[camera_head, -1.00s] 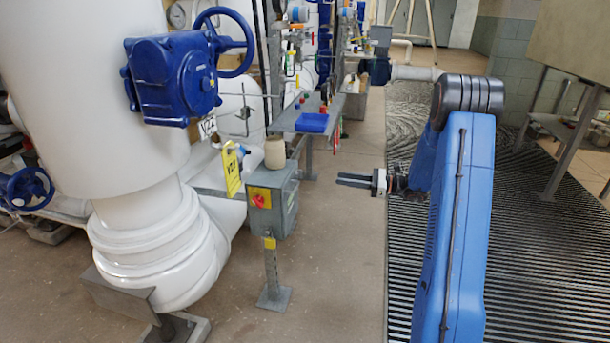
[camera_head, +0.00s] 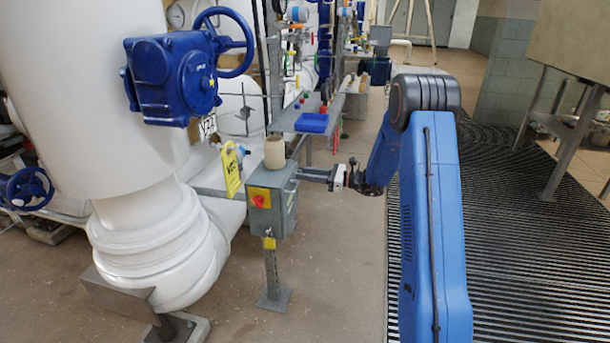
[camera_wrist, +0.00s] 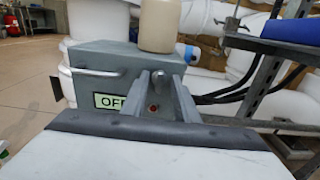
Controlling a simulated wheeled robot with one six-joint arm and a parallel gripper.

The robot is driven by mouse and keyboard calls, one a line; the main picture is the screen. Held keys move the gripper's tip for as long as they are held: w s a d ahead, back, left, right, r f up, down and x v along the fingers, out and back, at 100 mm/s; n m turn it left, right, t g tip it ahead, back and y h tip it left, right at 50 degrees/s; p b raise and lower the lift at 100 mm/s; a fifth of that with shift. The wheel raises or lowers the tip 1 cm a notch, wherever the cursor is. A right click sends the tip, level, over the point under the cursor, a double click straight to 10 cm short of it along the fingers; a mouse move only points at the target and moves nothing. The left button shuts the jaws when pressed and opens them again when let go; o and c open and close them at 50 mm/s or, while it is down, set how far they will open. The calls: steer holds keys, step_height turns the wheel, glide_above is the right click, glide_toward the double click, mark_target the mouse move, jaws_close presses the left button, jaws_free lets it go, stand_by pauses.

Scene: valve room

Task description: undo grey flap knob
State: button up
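A grey box (camera_head: 285,205) stands on a post, with a red switch on a yellow plate on its front. My gripper (camera_head: 308,174) is at the box's right side, near its upper part. In the wrist view the box (camera_wrist: 100,65) shows an OFF label (camera_wrist: 110,101) and a bar handle (camera_wrist: 88,72). My gripper (camera_wrist: 160,78) has its two fingers apart, reaching to the box face. A small grey knob-like part (camera_wrist: 158,74) shows between the fingertips, partly hidden; I cannot tell whether they touch it. A small reddish spot (camera_wrist: 152,107) shows lower between the fingers.
A beige cup (camera_head: 275,152) stands on top of the box. A yellow tag (camera_head: 231,169) hangs to its left. A shelf with a blue tray (camera_head: 312,123) is behind. White pipework (camera_head: 150,240) fills the left. Open floor (camera_head: 345,270) lies right of the post.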

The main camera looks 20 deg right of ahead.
steer(key=shift+a, duration=0.2)
jaws_close()
steer(key=shift+n, duration=0.5)
steer(key=shift+s+a+f+n, duration=0.1)
steer(key=shift+n, duration=3.7)
steer(key=shift+f+n, duration=0.1)
steer(key=shift+n, duration=3.7)
